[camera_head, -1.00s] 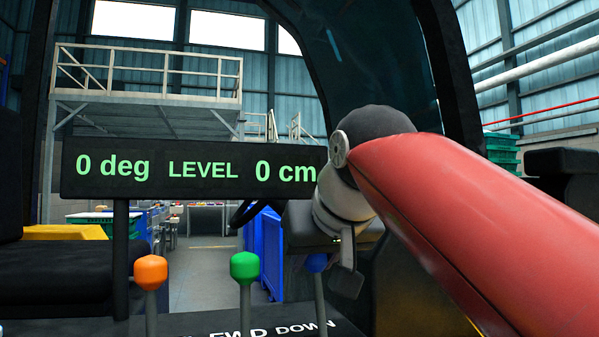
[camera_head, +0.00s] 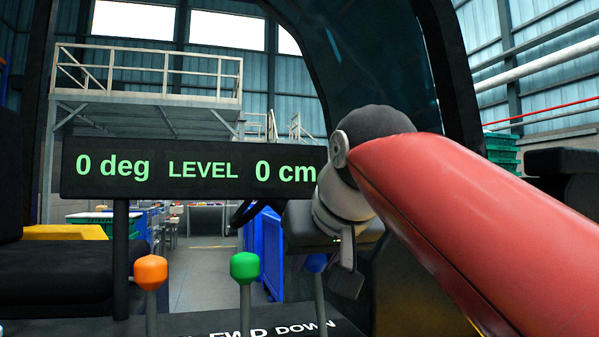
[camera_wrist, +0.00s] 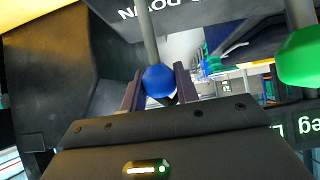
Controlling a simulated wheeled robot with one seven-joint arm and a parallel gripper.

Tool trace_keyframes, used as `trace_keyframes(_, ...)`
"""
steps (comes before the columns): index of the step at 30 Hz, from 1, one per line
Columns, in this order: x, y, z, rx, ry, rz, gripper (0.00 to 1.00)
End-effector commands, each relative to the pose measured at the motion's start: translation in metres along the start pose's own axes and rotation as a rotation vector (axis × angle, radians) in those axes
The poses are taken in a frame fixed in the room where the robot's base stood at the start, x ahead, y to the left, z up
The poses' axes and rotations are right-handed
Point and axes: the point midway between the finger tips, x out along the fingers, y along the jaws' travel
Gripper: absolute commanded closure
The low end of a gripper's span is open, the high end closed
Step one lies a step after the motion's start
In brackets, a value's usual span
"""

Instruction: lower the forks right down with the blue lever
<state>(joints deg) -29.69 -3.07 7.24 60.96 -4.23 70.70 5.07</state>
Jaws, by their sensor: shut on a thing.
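The blue lever (camera_head: 316,264) stands at the right of the lever row in the head view, partly hidden by my gripper (camera_head: 345,268). In the wrist view its blue knob (camera_wrist: 158,80) sits between the two fingers of my gripper (camera_wrist: 159,88), which is shut on it. The display (camera_head: 190,168) reads 0 deg, LEVEL and 0 cm. The forks are not in view.
A green lever (camera_head: 244,268) stands just left of the blue one, and an orange lever (camera_head: 151,272) farther left. The lever panel (camera_head: 200,325) carries white lettering, including DOWN. A blue barrier (camera_head: 268,250) stands beyond.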

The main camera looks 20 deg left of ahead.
Motion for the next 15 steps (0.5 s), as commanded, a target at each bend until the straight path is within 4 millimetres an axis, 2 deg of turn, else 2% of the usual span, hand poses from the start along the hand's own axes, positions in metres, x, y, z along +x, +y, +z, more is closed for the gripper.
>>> trace_keyframes(11, -0.0007, -0.0002, -0.0003, 0.0, 0.002, -0.001, 0.8)
trace_keyframes(15, -0.0071, 0.0, 0.0038, 0.0, 0.003, 0.0, 0.8)
